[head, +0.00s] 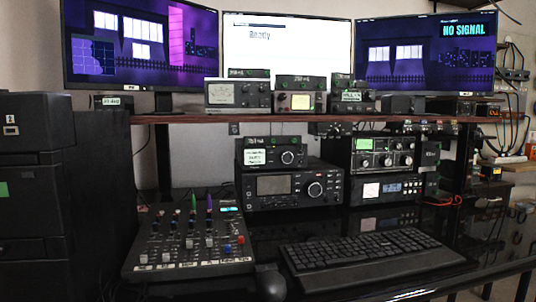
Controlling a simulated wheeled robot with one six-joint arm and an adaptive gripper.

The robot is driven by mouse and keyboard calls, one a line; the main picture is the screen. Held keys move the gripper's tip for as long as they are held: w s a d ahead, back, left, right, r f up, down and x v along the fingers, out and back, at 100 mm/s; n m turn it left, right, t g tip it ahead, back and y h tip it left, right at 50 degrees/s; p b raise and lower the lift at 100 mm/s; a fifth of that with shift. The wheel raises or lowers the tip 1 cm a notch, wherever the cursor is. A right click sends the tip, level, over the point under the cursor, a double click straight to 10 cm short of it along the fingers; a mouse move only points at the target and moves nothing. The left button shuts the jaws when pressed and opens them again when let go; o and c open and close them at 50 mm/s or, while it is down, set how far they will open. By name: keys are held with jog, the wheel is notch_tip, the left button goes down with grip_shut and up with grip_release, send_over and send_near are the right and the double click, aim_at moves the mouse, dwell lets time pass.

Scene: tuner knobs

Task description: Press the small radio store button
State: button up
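A small radio (271,152) with a pale display and a round knob sits on top of a larger black radio (292,186) at the middle of the desk. Its face is turned toward me.
A mixer (190,240) stands front left, beside a mouse (270,282) and a black keyboard (370,255) in front of the radios. More radios (382,157) are stacked to the right. A shelf (300,117) with meters runs above, under three monitors (287,45). A dark cabinet (35,190) fills the left.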

grip_shut()
dwell(1.1)
